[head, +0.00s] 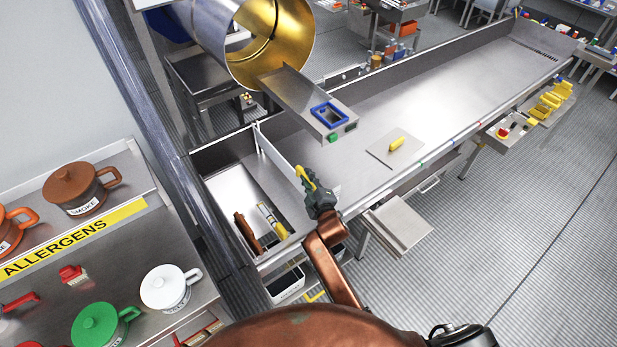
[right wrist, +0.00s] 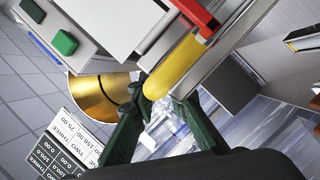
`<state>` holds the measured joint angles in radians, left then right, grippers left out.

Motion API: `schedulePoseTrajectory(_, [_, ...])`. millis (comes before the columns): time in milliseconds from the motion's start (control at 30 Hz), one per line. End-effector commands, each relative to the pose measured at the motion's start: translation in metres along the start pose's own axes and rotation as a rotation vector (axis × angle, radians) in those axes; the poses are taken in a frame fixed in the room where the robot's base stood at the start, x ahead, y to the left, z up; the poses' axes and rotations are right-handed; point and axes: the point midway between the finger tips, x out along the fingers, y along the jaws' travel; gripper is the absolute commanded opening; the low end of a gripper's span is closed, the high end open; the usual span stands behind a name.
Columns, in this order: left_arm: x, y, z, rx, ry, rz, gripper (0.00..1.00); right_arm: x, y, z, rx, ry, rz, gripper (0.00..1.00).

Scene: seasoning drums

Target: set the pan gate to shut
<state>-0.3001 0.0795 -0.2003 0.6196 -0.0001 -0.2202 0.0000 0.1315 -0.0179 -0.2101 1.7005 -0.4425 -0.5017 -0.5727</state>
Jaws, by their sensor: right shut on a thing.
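The pan gate (head: 276,152) is a thin pale plate standing on edge across the lower-left end of the long steel pan (head: 440,95). Its yellow handle (right wrist: 172,70) is at the near end, by the pan's front rim. My right gripper (head: 307,178), with dark green fingers, is at that near end. In the right wrist view my right gripper (right wrist: 162,100) is shut on the yellow handle, which runs up between the fingertips. The fingers partly hide the handle in the head view. My left gripper is not in view.
A gold-lined drum (head: 270,45) and a steel chute (head: 300,97) hang over the pan. A yellow piece (head: 397,144) lies on a square plate in the pan. A bin (head: 232,190) with brown and yellow tools lies left of the gate. Lidded pots (head: 82,188) stand at left.

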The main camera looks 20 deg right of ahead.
Motion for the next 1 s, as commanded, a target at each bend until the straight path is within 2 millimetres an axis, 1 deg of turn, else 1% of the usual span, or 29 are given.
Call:
schedulePoseTrajectory(33, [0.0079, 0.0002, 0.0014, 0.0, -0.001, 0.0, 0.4, 0.0026, -0.0156, 0.0118, 0.001, -0.01, -0.011, 0.0])
schedulePoseTrajectory(100, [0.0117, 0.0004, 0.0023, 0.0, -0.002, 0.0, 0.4, 0.0042, -0.0234, 0.0166, 0.003, -0.011, -0.012, 0.0])
schedulePoseTrajectory(167, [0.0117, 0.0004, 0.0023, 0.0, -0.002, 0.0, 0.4, 0.0044, -0.0246, 0.0174, 0.002, -0.011, -0.012, 0.0])
schedulePoseTrajectory(367, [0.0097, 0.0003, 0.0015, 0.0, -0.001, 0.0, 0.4, 0.0038, -0.0197, 0.015, 0.002, -0.009, -0.007, 0.0])
schedulePoseTrajectory(400, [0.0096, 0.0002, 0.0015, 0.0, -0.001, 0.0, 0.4, 0.0038, -0.019, 0.0147, 0.002, -0.008, -0.006, 0.16])
schedulePoseTrajectory(633, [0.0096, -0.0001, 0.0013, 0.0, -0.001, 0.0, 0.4, 0.0041, -0.0191, 0.0128, 0.002, -0.005, -0.006, 0.32])
schedulePoseTrajectory(867, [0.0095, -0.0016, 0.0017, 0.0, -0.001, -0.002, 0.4, 0.0041, -0.0206, 0.0127, 0.002, -0.005, -0.008, 0.32])
schedulePoseTrajectory(1000, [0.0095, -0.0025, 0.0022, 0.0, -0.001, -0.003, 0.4, -0.0027, -0.0209, 0.0133, 0.002, -0.005, -0.008, 0.32])
